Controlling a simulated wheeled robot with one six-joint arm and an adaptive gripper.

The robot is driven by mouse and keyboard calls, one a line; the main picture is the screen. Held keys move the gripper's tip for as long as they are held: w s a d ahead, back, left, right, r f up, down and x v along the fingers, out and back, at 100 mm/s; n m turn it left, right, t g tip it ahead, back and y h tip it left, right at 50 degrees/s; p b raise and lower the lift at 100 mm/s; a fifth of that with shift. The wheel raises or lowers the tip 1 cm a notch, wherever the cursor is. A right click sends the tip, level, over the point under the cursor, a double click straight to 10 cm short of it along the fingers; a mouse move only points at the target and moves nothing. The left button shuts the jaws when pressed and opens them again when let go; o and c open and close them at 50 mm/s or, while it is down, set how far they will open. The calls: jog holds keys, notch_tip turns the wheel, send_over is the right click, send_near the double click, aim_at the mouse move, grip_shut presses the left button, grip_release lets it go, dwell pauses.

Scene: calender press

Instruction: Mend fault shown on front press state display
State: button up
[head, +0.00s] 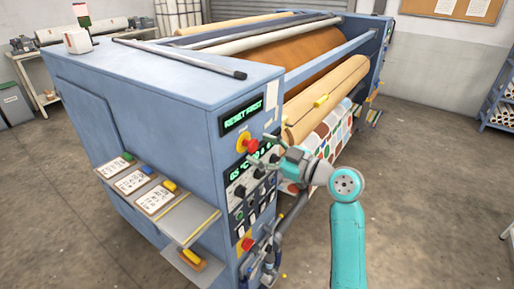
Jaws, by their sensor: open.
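The front of the blue calender press (150,170) faces right of centre. Its upper state display (241,116) shows green letters reading "RESET FIRST". Just below is a red mushroom button on a yellow base (246,144). A second green display (242,172) reads about 65 °C; the rest is partly covered by my gripper. Below it are dark knobs and switches (240,192), too small to read. A lower red button (248,243) sits near the panel's bottom. My gripper (270,149) is open and empty, in front of the panel beside the upper red button; I cannot tell whether they touch.
Pipes (268,255) run below the panel. Rollers with a brown roll (325,95) and patterned cloth (338,140) lie behind my arm. The floor at right is clear up to a blue rack (497,105).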

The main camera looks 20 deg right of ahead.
jog(key=v, duration=1)
jog(key=s+a+f+m+h, duration=0.2)
jog(key=s+f+m+h, duration=0.35)
jog(key=f, duration=0.65)
jog(key=s+a+f+m+h, duration=0.3)
jog(key=s+f+m, duration=0.3)
jog(key=s+f, duration=0.5)
jog(key=s+a+f+m+h, duration=0.1)
jog(key=s+f+m+h, duration=0.3)
jog(key=s, duration=1)
jog(key=s+a+r+n+y, duration=0.1)
jog(key=s+r+n, duration=0.1)
jog(key=s, duration=0.4)
jog(key=s+r+n+y, duration=0.1)
jog(key=s, duration=0.5)
jog(key=shift+s+a+r+n, duration=0.3)
jog(key=shift+a+r+n, duration=0.05)
jog(key=shift+a+r, duration=0.05)
